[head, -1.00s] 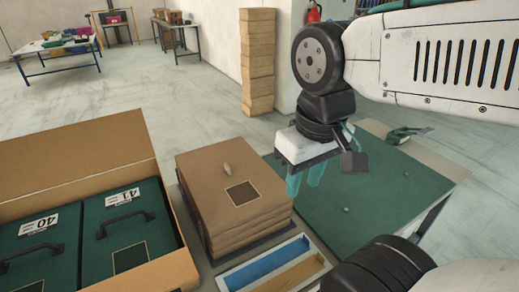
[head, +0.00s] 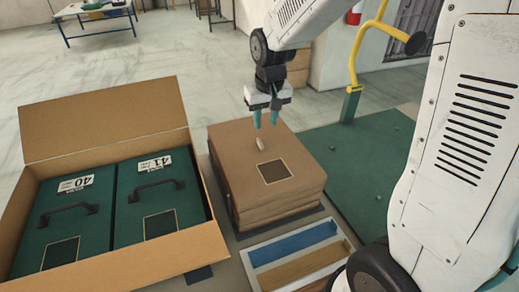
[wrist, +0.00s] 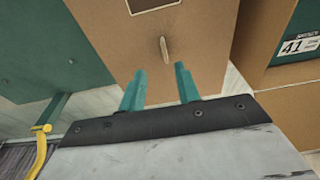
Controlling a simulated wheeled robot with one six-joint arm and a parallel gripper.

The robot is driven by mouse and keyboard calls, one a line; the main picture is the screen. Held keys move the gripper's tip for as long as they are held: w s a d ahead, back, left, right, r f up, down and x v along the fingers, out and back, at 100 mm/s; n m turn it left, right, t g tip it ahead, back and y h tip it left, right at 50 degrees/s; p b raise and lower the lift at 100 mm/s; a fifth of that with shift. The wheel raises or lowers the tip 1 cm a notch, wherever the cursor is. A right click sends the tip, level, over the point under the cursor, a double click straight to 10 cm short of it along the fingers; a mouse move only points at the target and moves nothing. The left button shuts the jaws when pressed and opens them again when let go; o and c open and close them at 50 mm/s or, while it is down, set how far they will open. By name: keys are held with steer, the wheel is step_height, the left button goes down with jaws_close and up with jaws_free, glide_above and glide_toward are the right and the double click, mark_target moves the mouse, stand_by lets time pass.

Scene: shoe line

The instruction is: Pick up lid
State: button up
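A stack of brown cardboard lids stands in the middle of the head view. The top lid (head: 235,168) has a small pale tab (head: 258,143) and a dark square on it. My gripper (head: 266,124) is above the far part of the top lid, with its teal fingers pointing down near the tab. In the wrist view the fingers (wrist: 160,70) are apart with nothing between them. The tab (wrist: 164,50) shows just beyond the fingertips, roughly between them. The gripper looks apart from the lid.
An open carton (head: 100,105) at the left holds green boxes marked 40 (head: 85,225) and 41 (head: 150,205). A tray (head: 345,245) with blue and brown strips lies in front of the stack. A green table (head: 365,175) with a yellow-handled post (head: 353,85) is at the right.

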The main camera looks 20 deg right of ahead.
mark_target(260, 141)
steer(key=f, duration=0.2)
steer(key=w+f, duration=0.1)
steer(key=f, duration=0.5)
steer(key=shift+w+a, duration=0.35)
steer(key=shift+w, duration=0.05)
steer(key=shift+r, duration=0.1)
jaws_close()
